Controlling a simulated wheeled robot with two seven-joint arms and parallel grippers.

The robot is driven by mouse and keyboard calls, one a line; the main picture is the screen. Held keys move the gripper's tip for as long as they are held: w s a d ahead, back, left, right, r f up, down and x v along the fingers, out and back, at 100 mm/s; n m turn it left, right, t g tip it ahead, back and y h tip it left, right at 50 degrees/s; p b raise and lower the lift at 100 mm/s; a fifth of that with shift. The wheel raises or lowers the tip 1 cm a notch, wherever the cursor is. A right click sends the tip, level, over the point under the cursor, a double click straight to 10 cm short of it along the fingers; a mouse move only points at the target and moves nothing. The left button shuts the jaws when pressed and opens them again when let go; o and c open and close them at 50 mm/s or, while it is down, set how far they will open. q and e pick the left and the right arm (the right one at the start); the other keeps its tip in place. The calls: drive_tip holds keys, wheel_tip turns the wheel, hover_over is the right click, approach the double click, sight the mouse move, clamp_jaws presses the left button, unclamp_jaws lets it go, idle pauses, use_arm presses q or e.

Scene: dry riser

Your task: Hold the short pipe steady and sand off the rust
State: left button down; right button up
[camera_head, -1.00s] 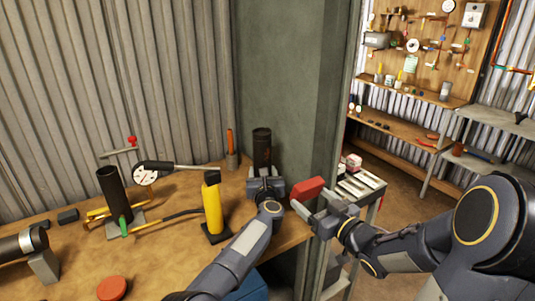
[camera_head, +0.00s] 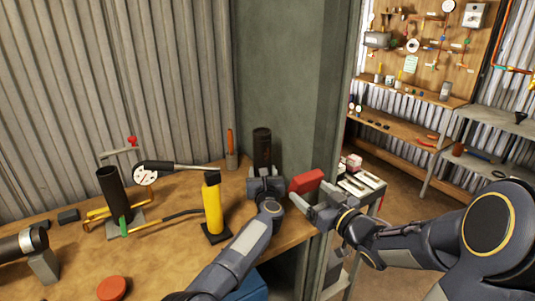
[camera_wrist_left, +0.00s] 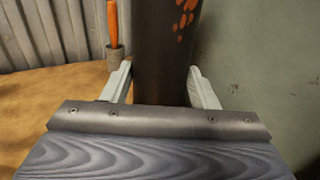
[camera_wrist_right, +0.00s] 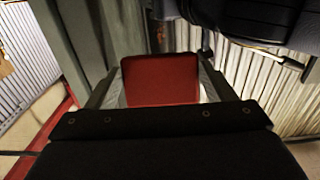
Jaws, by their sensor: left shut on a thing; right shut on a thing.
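The short pipe (camera_head: 262,147) is dark and stands upright at the back right of the workbench. In the left wrist view the pipe (camera_wrist_left: 166,50) shows orange rust spots near its upper right side. My left gripper (camera_head: 265,177) is shut on the pipe, with one finger on each side of it. My right gripper (camera_head: 304,193) is shut on a red block (camera_head: 306,181), likely the sander, held to the right of the pipe and apart from it. The red block (camera_wrist_right: 161,80) fills the space between the fingers in the right wrist view. The pipe's lower end is hidden.
A green-grey pillar (camera_head: 290,90) stands behind the pipe. On the workbench (camera_head: 165,240) are a yellow cylinder (camera_head: 213,207), a dark upright tube (camera_head: 113,193), a gauge with a handle (camera_head: 145,174), a red disc (camera_head: 111,288) and an orange-handled tool in a cup (camera_head: 231,160).

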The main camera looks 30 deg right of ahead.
sight(305, 193)
drive_tip(key=shift+r, duration=0.3)
drive_tip(key=shift+w, duration=0.7)
drive_tip(key=shift+w+a, duration=0.1)
drive_tip(key=shift+w, duration=0.5)
drive_tip(key=shift+w+f, duration=0.15)
drive_tip(key=shift+f, duration=0.45)
drive_tip(key=shift+w+f, duration=0.15)
drive_tip(key=shift+f, duration=0.45)
idle(0.7)
drive_tip(key=s+f, duration=0.2)
drive_tip(key=s, duration=0.1)
drive_tip(key=s+f, duration=0.1)
drive_tip(key=s, duration=0.1)
drive_tip(key=shift+d, duration=0.2)
idle(0.5)
